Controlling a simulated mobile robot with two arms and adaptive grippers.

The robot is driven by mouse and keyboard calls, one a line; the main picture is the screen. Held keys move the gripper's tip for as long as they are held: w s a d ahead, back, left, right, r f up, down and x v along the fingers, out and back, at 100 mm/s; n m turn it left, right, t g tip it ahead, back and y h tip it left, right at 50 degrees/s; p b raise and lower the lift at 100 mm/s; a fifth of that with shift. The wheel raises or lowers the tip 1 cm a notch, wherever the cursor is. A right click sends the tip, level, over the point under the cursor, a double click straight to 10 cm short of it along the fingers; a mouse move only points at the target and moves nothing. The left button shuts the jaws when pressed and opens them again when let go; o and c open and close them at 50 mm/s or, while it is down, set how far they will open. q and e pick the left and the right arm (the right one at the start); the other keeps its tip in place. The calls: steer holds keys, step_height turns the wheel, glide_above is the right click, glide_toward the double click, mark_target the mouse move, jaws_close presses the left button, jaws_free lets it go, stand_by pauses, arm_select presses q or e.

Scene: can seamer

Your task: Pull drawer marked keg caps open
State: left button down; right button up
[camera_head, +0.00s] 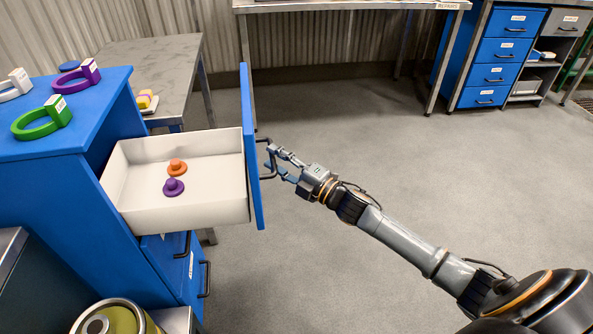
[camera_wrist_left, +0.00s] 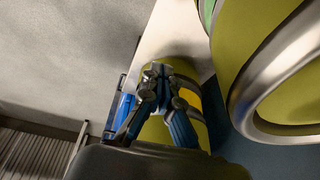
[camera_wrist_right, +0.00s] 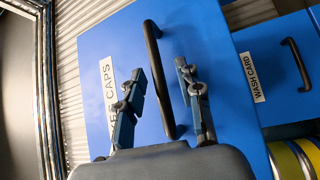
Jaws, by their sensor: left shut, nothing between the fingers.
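The keg caps drawer (camera_head: 185,213) is pulled well out of the blue cabinet (camera_head: 60,185). An orange cap (camera_head: 176,168) and a purple cap (camera_head: 174,187) lie in its white box. Its blue front (camera_wrist_right: 205,40) carries a label (camera_wrist_right: 107,75), partly hidden by a finger, and a black bar handle (camera_wrist_right: 152,50). My right gripper (camera_head: 272,160) is at the handle. In the right wrist view my right gripper (camera_wrist_right: 160,75) is open, with its fingers apart on either side of the bar. My left gripper (camera_wrist_left: 163,72) is shut and empty, near yellow cans.
The wash card drawer (camera_wrist_right: 280,75) is shut beside it. Coloured rings, one green (camera_head: 40,120), lie on the cabinet top. A yellow can (camera_head: 115,318) stands at the lower left. The grey floor (camera_head: 370,150) to the right is clear.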

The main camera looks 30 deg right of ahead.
steer(key=v, duration=1)
steer(key=shift+s, duration=0.2)
steer(key=shift+f, duration=0.1)
